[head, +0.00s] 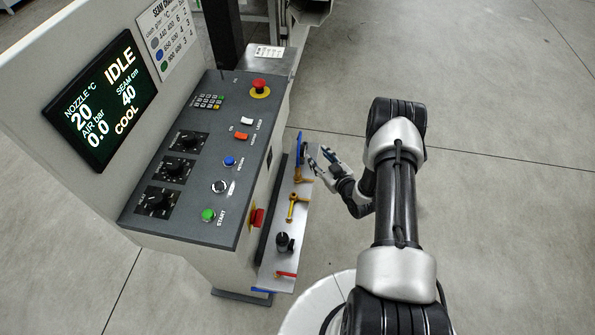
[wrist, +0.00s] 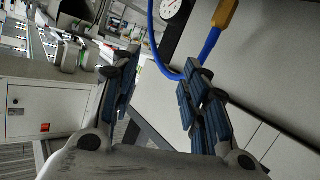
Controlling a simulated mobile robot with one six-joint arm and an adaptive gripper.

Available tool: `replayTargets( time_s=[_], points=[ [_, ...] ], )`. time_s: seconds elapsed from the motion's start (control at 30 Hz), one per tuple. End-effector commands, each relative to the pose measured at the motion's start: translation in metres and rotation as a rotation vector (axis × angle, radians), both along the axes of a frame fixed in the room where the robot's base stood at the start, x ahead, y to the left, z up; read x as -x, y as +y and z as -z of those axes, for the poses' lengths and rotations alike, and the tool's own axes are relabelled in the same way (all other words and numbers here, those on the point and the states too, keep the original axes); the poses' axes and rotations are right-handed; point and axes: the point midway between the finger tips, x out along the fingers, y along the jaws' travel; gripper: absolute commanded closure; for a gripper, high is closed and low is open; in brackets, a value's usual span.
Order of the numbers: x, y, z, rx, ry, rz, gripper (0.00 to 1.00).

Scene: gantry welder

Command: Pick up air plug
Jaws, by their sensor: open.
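In the wrist view a yellow-orange fitting (wrist: 226,13), which looks like the air plug, sits on the end of a blue hose (wrist: 153,35) at the top edge. The hose loops down close to the tip of the right finger. In the head view a blue part (head: 300,146) and a brass-coloured part (head: 302,176) show at the far end of the side shelf. My gripper (head: 317,161) is beside them, to the right. In the wrist view my gripper (wrist: 160,78) is open, with nothing between its fingers. Whether a finger touches the hose I cannot tell.
The side shelf (head: 271,266) also carries a yellow valve handle (head: 293,206), a black knob (head: 284,242) and a red lever (head: 286,274). The control console (head: 187,222) stands to its left. A round gauge (wrist: 172,8) is near the hose. Open floor lies right.

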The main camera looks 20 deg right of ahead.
Motion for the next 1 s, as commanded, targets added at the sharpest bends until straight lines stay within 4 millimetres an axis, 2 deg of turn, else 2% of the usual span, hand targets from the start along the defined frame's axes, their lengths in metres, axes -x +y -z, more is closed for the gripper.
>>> replayTargets(
  time_s=[0.03,0.1,0.2,0.33,0.47,0.57,1.0],
  points=[
    [0.019,0.005,0.027,-0.034,-0.025,0.002,0.58],
    [0.041,0.013,0.05,-0.075,-0.078,0.005,0.58],
    [0.072,0.024,0.073,-0.128,-0.149,0.016,0.58],
    [0.103,0.035,0.09,-0.177,-0.219,0.033,0.58],
    [0.116,0.041,0.095,-0.2,-0.253,0.041,0.58],
    [0.11,0.042,0.095,-0.202,-0.261,0.041,0.58],
    [0.019,0.053,0.096,-0.202,-0.261,0.04,0.58]
  ],
)
